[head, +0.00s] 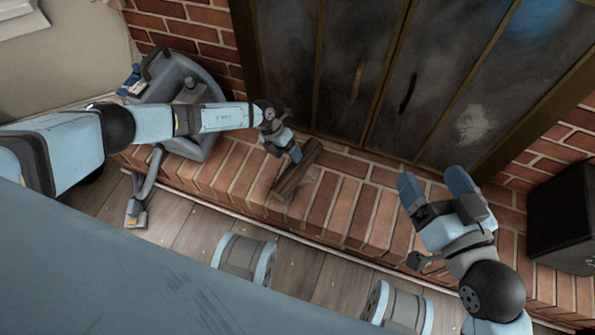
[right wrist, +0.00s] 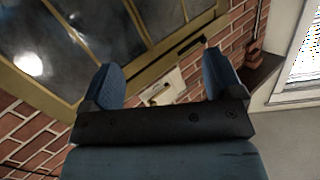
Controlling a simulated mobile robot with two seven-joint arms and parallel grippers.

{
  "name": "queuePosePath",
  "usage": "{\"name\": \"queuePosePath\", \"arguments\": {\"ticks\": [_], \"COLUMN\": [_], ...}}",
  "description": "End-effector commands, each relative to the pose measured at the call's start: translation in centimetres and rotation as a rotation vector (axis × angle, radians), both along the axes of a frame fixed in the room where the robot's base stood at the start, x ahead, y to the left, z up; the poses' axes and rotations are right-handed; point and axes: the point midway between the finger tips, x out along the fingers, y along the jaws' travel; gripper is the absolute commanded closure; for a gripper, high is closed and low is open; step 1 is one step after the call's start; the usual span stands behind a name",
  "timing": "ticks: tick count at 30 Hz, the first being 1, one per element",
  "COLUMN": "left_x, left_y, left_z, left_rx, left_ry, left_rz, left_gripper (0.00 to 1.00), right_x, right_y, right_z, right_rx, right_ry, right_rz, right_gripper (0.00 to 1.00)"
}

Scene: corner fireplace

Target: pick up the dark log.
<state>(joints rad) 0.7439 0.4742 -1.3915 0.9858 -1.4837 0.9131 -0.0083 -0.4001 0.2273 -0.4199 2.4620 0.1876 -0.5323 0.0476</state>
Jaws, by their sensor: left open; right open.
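The dark log (head: 299,168) lies on the brick hearth in front of the fireplace doors, slanting from lower left to upper right. My left gripper (head: 296,154) is open, at the upper left side of the log and very close to it. Whether it touches the log I cannot tell. My right gripper (head: 432,184) is open and empty above the right part of the hearth, well apart from the log. In the right wrist view its two blue fingers (right wrist: 165,80) stand wide apart with nothing between them, and the log is not seen there.
A grey-blue bucket-like container (head: 185,75) stands at the left, partly behind my left arm. A black box (head: 565,215) stands at the right. Wooden floor (head: 190,225) lies in front.

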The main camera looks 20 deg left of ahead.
Motion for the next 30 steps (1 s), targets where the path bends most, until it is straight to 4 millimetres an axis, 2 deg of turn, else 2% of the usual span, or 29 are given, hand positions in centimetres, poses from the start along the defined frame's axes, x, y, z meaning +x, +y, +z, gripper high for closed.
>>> {"name": "queuePosePath", "arguments": {"ticks": [1,8,16,24,25,30], "left_x": [0.0,-0.3,-1.2,-1.3,-1.3,-1.3], "left_y": [-0.2,-0.8,-2.3,-2.7,-2.6,-2.6], "left_z": [-0.7,-1.8,-5.4,-5.6,-5.6,-5.6], "left_rx": [0.000,-0.001,-0.001,0.000,0.000,-0.001], "left_ry": [0.000,0.000,-0.001,-0.002,-0.002,-0.001], "left_rz": [0.000,0.000,0.000,0.001,0.001,0.001], "left_gripper": [0.26,0.26,0.26,0.26,0.29,0.68], "right_x": [0.1,0.3,1.6,1.9,1.9,1.8], "right_y": [0.0,-0.2,-0.9,-1.1,-1.1,-1.1], "right_z": [-0.4,-0.6,-0.7,0.3,0.3,0.1], "right_rx": [-0.007,-0.027,-0.107,-0.125,-0.124,-0.122], "right_ry": [-0.004,-0.025,-0.161,-0.207,-0.206,-0.198], "right_rz": [0.002,0.003,-0.005,-0.005,-0.005,-0.004], "right_gripper": [0.14,0.14,0.14,0.14,0.14,0.14]}}
